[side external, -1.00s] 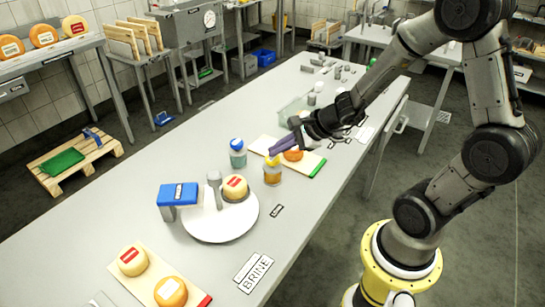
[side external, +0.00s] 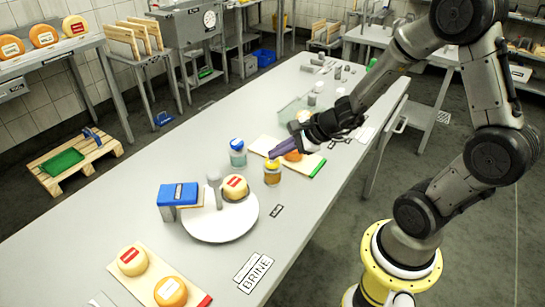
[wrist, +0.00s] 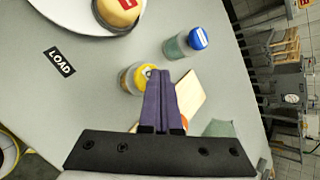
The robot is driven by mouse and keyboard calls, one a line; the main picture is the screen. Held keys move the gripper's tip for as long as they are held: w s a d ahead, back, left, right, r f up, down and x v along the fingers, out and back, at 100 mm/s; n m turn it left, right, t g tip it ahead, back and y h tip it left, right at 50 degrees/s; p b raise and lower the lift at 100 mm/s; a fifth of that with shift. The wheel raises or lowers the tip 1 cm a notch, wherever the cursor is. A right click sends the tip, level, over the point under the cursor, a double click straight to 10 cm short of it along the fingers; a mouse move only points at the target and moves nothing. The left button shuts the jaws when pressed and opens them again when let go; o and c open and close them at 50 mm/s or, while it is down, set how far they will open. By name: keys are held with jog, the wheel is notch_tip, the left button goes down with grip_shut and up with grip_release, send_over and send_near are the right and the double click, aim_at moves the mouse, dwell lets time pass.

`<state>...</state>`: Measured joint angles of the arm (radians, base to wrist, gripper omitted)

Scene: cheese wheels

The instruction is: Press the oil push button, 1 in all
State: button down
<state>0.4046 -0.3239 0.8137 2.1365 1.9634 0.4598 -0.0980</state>
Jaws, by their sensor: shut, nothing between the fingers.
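A jar with a yellow top and amber contents (side external: 272,175) stands on the table; its yellow top also shows in the wrist view (wrist: 141,76). A jar with a blue top (side external: 237,153) stands behind it to the left, and shows in the wrist view (wrist: 185,43). I cannot read a label on either. My gripper (side external: 273,154) has purple fingers, shut and empty, with tips just above the yellow top. In the wrist view the fingertips (wrist: 160,73) overlap the right edge of that top. I cannot tell whether they touch it.
A cutting board (side external: 318,167) with an orange cheese (side external: 293,155) lies beside and beneath my fingers. A white round plate (side external: 215,232) with a cheese wheel (side external: 235,187) and a blue-topped device (side external: 178,194) stand nearer.

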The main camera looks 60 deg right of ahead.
aim_at(277, 161)
jog(key=shift+f, duration=0.15)
dwell(0.4)
jog(key=shift+r, duration=1.3)
jog(key=shift+r, duration=2.5)
